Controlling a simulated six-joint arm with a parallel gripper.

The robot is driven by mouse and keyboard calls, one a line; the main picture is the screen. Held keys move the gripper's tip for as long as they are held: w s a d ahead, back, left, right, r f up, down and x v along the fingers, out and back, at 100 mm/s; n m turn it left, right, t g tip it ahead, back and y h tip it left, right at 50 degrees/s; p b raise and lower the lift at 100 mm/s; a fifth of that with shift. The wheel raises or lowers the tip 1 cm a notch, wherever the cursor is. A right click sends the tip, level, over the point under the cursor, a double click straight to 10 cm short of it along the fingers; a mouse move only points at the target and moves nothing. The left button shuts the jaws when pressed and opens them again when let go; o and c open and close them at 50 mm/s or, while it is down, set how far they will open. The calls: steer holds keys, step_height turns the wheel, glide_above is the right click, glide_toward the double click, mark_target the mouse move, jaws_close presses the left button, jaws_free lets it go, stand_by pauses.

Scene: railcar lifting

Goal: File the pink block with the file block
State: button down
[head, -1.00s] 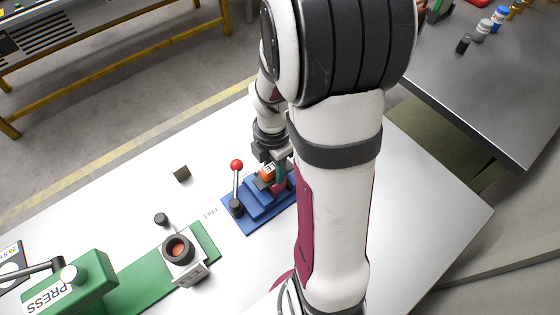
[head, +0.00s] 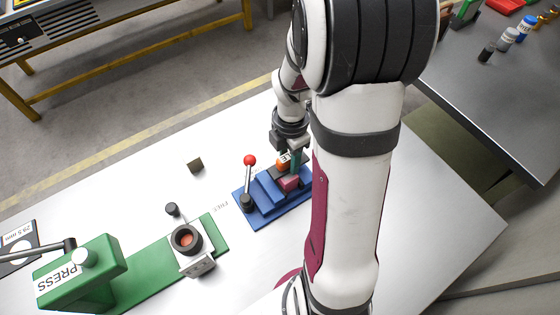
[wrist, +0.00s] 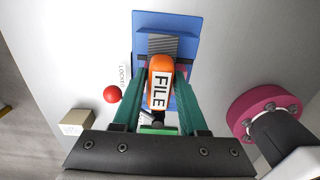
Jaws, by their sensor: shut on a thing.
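The pink block (head: 289,183) sits in the blue vise (head: 262,213), with part of it showing in front of my gripper. My gripper (head: 289,161) has green fingers shut on the orange file block (head: 282,164), which is labelled FILE. The file block (wrist: 160,83) shows between the fingers (wrist: 158,100) in the wrist view, over the blue vise (wrist: 184,28). In the head view it is close to the pink block; I cannot tell whether they touch. Its underside is hidden.
The vise lever's red knob (head: 250,160) stands up at its left. A small dark block (head: 195,164) lies behind the lever. The green press (head: 82,270) and a grey fixture with a round opening (head: 187,240) stand at left.

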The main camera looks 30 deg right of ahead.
mark_target(272, 174)
steer(key=shift+d, duration=0.85)
steer(key=shift+a, duration=3.15)
step_height(272, 174, up, 8)
steer(key=shift+r, duration=0.15)
steer(key=shift+d, duration=0.1)
